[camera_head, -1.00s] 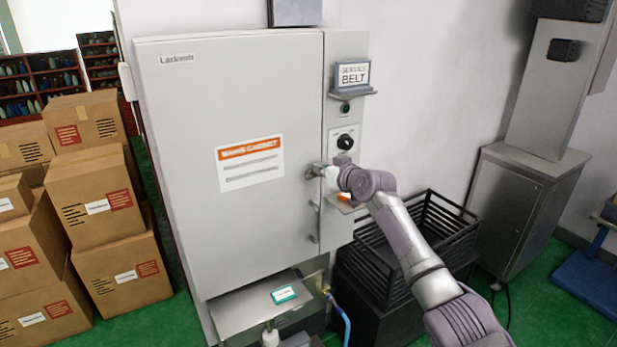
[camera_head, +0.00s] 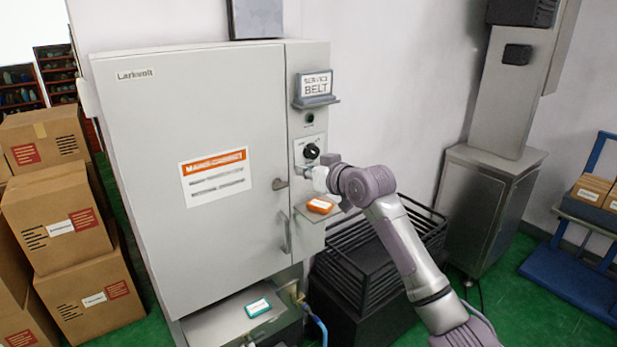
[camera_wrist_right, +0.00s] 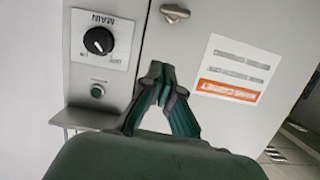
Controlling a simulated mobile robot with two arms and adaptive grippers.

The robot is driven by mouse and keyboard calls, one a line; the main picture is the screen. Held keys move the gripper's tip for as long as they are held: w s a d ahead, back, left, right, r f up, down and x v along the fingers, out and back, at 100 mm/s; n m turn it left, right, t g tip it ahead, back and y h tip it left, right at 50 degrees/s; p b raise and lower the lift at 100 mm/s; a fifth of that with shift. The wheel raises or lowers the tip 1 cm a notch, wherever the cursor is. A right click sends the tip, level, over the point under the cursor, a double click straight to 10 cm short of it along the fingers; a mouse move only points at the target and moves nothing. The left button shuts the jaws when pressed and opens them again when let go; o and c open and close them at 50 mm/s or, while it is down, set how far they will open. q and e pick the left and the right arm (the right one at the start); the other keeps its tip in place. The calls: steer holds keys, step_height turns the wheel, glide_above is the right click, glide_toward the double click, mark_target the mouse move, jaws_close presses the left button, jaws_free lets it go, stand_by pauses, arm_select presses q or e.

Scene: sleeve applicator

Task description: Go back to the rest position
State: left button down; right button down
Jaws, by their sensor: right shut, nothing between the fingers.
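My right gripper (camera_head: 303,171) is in front of the grey mains cabinet (camera_head: 120,130), just below the black rotary knob (camera_head: 312,151) in the head view. In the right wrist view the gripper (camera_wrist_right: 157,70) has its fingertips together with nothing between them. The knob (camera_wrist_right: 98,41) is to the left of the fingers there, and the cabinet's door latch (camera_wrist_right: 174,13) is above them. The cabinet door looks closed. My left gripper is not in view.
An orange item (camera_head: 320,206) lies on a small shelf below my right gripper. A black crate (camera_head: 350,275) stands under my right arm. Cardboard boxes (camera_head: 95,290) are stacked at the left. A blue cart (camera_head: 570,283) is at the right.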

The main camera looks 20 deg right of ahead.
steer(key=shift+v, duration=0.75)
steer(key=s+d+f+m+g+h, duration=0.1)
steer(key=s+f, duration=0.1)
steer(key=f, duration=1.1)
steer(key=s+d+f+m+g+h+b, duration=0.1)
steer(key=s+d+f+g, duration=0.1)
steer(key=f, duration=1.1)
steer(key=s+d+f+g+h, duration=0.1)
steer(key=s+f, duration=0.2)
steer(key=f, duration=1)
steer(key=s+d+f+g+h, duration=0.1)
steer(key=s+f, duration=0.4)
steer(key=f, duration=0.3)
steer(key=s+f+g, duration=0.2)
steer(key=s+f, duration=0.4)
steer(key=f, duration=0.1)
steer(key=s+f+g, duration=0.1)
steer(key=s+f, duration=0.6)
steer(key=s, duration=0.4)
steer(key=s+f+g+h+b, duration=0.1)
steer(key=s+f+g, duration=0.1)
steer(key=s+f, duration=0.65)
steer(key=s+f+g, duration=0.1)
steer(key=s+f, duration=0.4)
steer(key=s, duration=0.8)
steer(key=s+a+f+n+g, duration=0.1)
steer(key=s+f+g, duration=0.1)
steer(key=s, duration=1.3)
steer(key=shift+a+f, duration=0.25)
steer(key=shift+f, duration=0.35)
